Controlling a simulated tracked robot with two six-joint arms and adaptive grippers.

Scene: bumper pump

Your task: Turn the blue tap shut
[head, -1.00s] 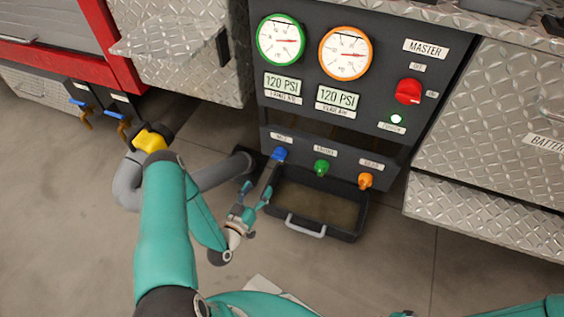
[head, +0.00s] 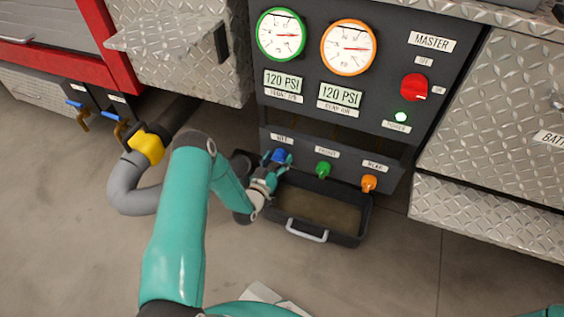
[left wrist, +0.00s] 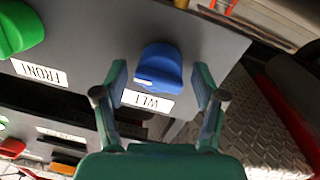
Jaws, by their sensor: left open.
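The blue tap (head: 279,154) sits on the lower strip of the dark panel, at the left end of a row of taps. In the left wrist view the blue tap (left wrist: 160,69) shows between and just beyond the fingertips, above the label WET. My left gripper (head: 277,163) is open right in front of the blue tap. In the left wrist view its two fingers (left wrist: 162,80) stand apart on either side of the tap, with a gap at each side. I cannot tell whether they touch it. My right gripper is not in view.
A green tap (head: 324,170) and an orange tap (head: 369,183) are to the right on the same strip. A dark tray (head: 345,238) with a handle stands below. A grey hose with a yellow coupling (head: 147,147) lies left, near my arm.

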